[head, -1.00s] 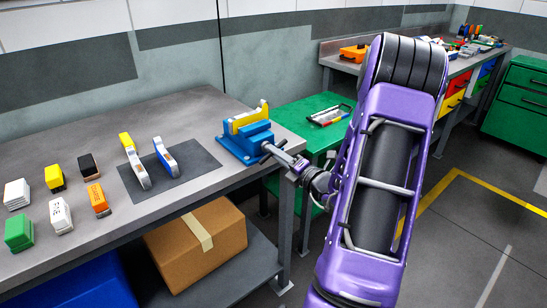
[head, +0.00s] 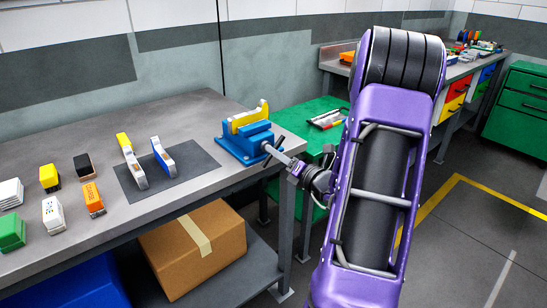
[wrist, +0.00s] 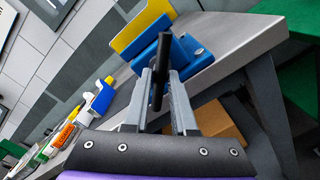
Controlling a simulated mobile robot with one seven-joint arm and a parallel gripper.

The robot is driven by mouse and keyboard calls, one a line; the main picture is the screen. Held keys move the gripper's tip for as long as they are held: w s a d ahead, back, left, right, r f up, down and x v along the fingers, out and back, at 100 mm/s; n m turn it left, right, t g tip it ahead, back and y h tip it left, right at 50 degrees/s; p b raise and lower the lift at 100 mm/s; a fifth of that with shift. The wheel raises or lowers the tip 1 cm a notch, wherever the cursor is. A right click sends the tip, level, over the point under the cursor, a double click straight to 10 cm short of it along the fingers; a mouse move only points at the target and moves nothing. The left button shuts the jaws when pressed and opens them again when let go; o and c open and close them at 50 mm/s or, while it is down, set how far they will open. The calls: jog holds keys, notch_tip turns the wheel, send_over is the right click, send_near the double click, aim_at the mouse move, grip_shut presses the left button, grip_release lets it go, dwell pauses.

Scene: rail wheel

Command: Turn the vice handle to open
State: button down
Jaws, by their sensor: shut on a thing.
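The blue vice (head: 243,150) is on the right end of the grey workbench, with a yellow piece (head: 250,117) at its top. Its dark bar handle (head: 273,152) is on the side facing my arm and slants in the head view. In the wrist view the black handle (wrist: 158,72) stands nearly upright between my fingers, in front of the blue vice (wrist: 190,50). My gripper (head: 288,163) reaches it from the right; in the wrist view my gripper (wrist: 160,95) is shut on the handle. The vice jaws' gap is hard to make out.
A dark mat (head: 195,180) on the workbench holds two tools. Several coloured blocks lie at its left. A cardboard box (head: 190,255) is on the shelf below. A green table (head: 300,112) stands behind the vice. Floor at the right is clear.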

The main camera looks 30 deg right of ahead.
jog(key=shift+f, duration=0.1)
jog(key=n+b, duration=0.1)
jog(key=n, duration=0.3)
jog(key=shift+n, duration=0.3)
dwell(0.4)
jog(key=n, duration=0.4)
jog(key=shift+n, duration=0.3)
jog(key=c, duration=0.7)
grip_release()
jog(key=shift+n, duration=0.3)
